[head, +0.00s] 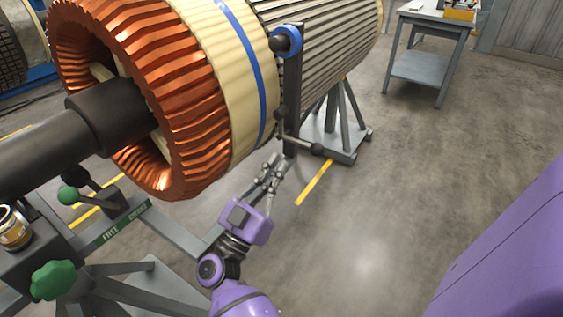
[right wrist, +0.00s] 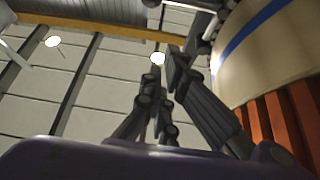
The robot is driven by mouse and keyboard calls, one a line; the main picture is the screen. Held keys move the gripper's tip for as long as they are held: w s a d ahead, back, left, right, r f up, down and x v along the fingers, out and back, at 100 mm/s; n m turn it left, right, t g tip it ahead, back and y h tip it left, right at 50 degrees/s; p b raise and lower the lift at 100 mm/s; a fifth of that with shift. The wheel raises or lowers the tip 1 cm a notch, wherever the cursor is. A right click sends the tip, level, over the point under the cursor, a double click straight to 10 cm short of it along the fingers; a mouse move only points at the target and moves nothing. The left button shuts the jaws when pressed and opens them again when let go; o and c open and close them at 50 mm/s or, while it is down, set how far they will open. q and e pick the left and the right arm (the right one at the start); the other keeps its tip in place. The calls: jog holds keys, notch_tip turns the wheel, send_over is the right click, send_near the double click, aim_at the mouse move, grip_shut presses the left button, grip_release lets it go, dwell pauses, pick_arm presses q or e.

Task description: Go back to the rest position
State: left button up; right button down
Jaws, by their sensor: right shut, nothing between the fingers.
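My right gripper (head: 273,163) is shut and empty, in front of the rotor's lower right side in the head view. Its fingers also show in the right wrist view (right wrist: 165,75), pointing up. The rotor (head: 150,95) is large, with copper windings, a cream band with a blue stripe, and a dark shaft (head: 60,140). It lies on stands. The gripper is close to a dark upright post (head: 292,100) with a blue roller (head: 287,41). I cannot tell whether they touch. My left gripper is not in view.
A grey stand base with a green knob (head: 53,279) and a "FREE" label (head: 112,236) is at lower left. A far stand (head: 345,125) supports the rotor's back. A grey work table (head: 428,65) stands at the back right. The concrete floor (head: 400,180) on the right is clear.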

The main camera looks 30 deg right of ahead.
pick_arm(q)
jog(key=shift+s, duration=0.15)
pick_arm(e)
jog(key=s+a+f+n+t+y, duration=0.25)
jog(key=f+n+y, duration=0.25)
jog(key=f+y, duration=0.25)
jog(key=s+a+f+n+t+y, duration=0.2)
jog(key=s+f+n+t+y, duration=0.15)
jog(key=f+n+y, duration=0.35)
jog(key=s+a+f+n+t+y, duration=0.2)
jog(key=s+f+n+t+y, duration=0.15)
jog(key=f+y, duration=0.35)
jog(key=s+a+f+g+y, duration=0.1)
jog(key=s+f+g, duration=0.55)
jog(key=s, duration=0.75)
jog(key=s+f+g, duration=0.5)
jog(key=s+f, duration=0.3)
jog(key=s, duration=0.5)
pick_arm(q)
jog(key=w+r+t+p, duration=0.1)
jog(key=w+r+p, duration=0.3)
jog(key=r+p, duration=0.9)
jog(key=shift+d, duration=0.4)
pick_arm(e)
jog(key=w+r+t, duration=0.2)
jog(key=w+r, duration=0.3)
jog(key=r, duration=0.7)
jog(key=shift+w+a+r+m, duration=0.15)
jog(key=shift+w+a+m, duration=0.2)
jog(key=shift+a, duration=0.1)
